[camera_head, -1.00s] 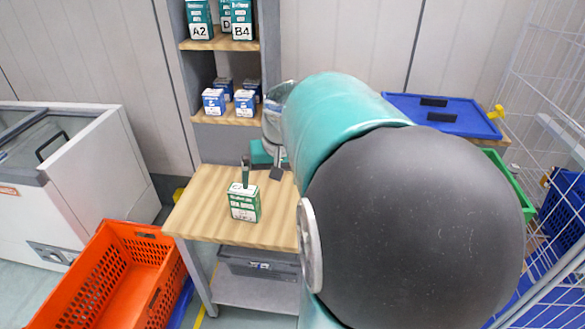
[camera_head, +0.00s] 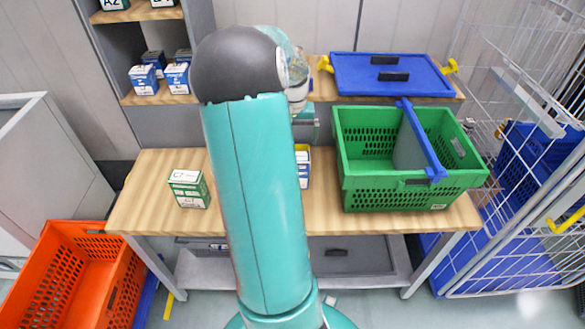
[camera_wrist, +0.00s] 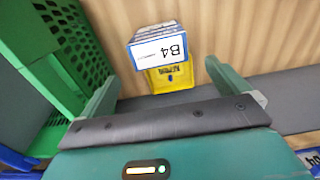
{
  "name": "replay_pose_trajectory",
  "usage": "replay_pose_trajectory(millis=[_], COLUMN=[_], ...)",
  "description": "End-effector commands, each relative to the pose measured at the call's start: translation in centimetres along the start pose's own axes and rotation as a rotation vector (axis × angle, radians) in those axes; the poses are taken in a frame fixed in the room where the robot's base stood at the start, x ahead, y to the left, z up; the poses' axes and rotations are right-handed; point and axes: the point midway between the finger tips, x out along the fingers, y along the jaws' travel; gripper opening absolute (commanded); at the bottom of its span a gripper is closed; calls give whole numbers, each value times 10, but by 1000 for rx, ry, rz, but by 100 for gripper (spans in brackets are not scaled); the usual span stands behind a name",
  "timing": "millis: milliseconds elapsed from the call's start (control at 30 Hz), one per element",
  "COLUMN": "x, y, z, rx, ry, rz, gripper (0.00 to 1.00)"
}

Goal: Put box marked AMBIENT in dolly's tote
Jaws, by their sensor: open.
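A white-and-green box (camera_head: 189,189) marked C7 stands on the left of the wooden table. I cannot read AMBIENT on either box. My gripper (camera_wrist: 162,72) is open and empty, with the B4 box ahead, between the lines of its fingers. In the head view my arm hides most of the gripper. An orange tote (camera_head: 75,240) sits low at the left, beside a blue edge that may be a dolly.
A green crate (camera_head: 385,198) with a blue-edged divider stands on the table's right; its wall is close beside my gripper in the wrist view. A blue lid (camera_head: 390,75) lies behind it. Shelves (camera_head: 155,97) hold small boxes. A wire cage (camera_head: 530,180) stands right.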

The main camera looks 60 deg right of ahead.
Motion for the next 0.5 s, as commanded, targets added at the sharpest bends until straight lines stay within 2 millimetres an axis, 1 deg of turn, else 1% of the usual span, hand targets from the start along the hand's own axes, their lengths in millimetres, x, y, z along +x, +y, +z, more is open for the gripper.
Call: replay_pose_trajectory(millis=[100, 300, 400, 500], x=[24, 60, 71, 76], y=[0, 0, -1, -1], z=[4, 5, 4, 3], rx=[0, 0, -2, -4], ry=[-5, -3, -3, -1], rz=[1, 0, -1, -1], gripper=[100, 100, 100, 100])
